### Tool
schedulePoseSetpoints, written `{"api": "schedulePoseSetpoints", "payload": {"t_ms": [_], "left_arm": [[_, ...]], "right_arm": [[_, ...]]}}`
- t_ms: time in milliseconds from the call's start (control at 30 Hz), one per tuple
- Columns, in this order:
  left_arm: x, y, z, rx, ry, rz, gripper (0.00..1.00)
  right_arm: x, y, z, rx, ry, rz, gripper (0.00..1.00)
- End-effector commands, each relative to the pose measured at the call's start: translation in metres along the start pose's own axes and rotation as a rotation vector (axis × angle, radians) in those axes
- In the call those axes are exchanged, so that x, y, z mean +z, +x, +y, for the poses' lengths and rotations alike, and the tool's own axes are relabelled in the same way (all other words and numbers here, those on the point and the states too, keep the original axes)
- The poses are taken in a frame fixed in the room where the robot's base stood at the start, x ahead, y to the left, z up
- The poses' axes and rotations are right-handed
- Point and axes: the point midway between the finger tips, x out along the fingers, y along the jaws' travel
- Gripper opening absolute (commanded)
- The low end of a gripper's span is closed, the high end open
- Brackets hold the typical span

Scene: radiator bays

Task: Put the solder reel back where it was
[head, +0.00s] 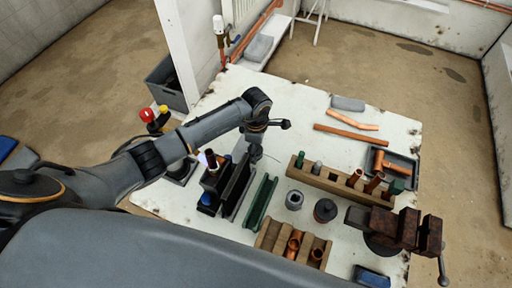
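A small silver-grey round piece with a dark centre (294,200) stands on the white worktable (310,120) near its middle; it looks like the solder reel, but I cannot tell for certain. My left gripper (255,153) points down over the table, behind and left of that piece and apart from it. It is small and dark here, so I cannot tell whether its fingers are open or hold anything. My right gripper is not in view.
A dark round pot (325,210) stands right of the grey piece. A wooden rack (335,182) holds several pipes. A rusty vise (395,232) sits at the right. Dark and green channels (258,201) stand below my gripper. Copper pipes (348,132) lie at the back.

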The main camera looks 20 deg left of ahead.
Motion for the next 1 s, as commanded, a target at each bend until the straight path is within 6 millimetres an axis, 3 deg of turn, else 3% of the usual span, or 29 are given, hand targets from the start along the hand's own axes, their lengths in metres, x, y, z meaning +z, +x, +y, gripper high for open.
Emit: {"api": "schedulePoseSetpoints", "payload": {"t_ms": [367, 800, 1000], "left_arm": [[0.000, -0.007, 0.001, 0.002, 0.001, -0.001, 0.69], [0.000, -0.094, 0.001, 0.004, 0.002, 0.000, 0.69], [0.000, -0.117, 0.000, 0.000, 0.000, 0.001, 0.69]], "right_arm": [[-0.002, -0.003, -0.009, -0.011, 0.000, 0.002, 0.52], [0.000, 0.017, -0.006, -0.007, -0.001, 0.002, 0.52], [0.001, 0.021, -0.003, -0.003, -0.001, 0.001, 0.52]]}}
